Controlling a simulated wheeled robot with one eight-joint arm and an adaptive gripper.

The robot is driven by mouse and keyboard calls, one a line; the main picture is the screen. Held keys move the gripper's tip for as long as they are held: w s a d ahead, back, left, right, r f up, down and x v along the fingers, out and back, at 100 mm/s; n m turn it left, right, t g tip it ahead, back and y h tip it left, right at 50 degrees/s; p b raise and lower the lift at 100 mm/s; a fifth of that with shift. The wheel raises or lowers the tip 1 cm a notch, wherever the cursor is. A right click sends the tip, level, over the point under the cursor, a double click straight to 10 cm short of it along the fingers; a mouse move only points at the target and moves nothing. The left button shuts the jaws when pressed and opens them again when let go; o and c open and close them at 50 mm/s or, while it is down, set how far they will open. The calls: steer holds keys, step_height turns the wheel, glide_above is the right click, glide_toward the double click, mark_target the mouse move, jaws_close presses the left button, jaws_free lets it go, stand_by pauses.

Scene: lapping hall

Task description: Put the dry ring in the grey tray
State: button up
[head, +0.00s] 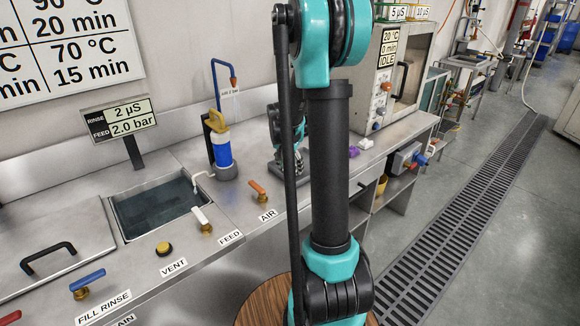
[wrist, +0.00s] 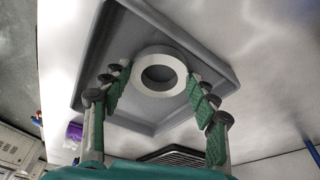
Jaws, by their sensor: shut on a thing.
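In the wrist view a pale grey ring (wrist: 158,54) sits between the green-padded fingers of my gripper (wrist: 160,83). The fingers are shut on its outer sides. The grey tray (wrist: 115,45), square with raised walls, lies behind the ring, and the ring is over its floor area. I cannot tell whether the ring touches the tray floor or hangs above it. In the head view my arm's large links cover much of the middle. My gripper shows only partly behind them, near the back of the bench, and the ring cannot be made out there.
A steel bench holds a sink (head: 160,208), a blue-and-yellow cartridge (head: 219,150), white FEED (head: 203,221) and orange AIR (head: 258,190) valve levers. A purple object (head: 354,151) lies right of my arm. An oven-like cabinet (head: 400,75) stands beyond. The floor at right has a drain grate (head: 460,220).

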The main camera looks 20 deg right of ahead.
steer(key=o, duration=1.4)
steer(key=shift+o, duration=0.2)
steer(key=v, duration=1.2)
steer(key=s+a+f+n, duration=0.2)
steer(key=s+f+n, duration=0.1)
steer(key=s, duration=0.5)
steer(key=s+a+f+n+t+y, duration=0.1)
steer(key=s+a+f+n, duration=0.2)
steer(key=s+f, duration=0.2)
steer(key=s+a+f+n+t+y, duration=0.1)
steer(key=s+f, duration=0.4)
steer(key=s, duration=0.6)
steer(key=shift+a+n, duration=0.65)
steer(key=shift+n, duration=0.35)
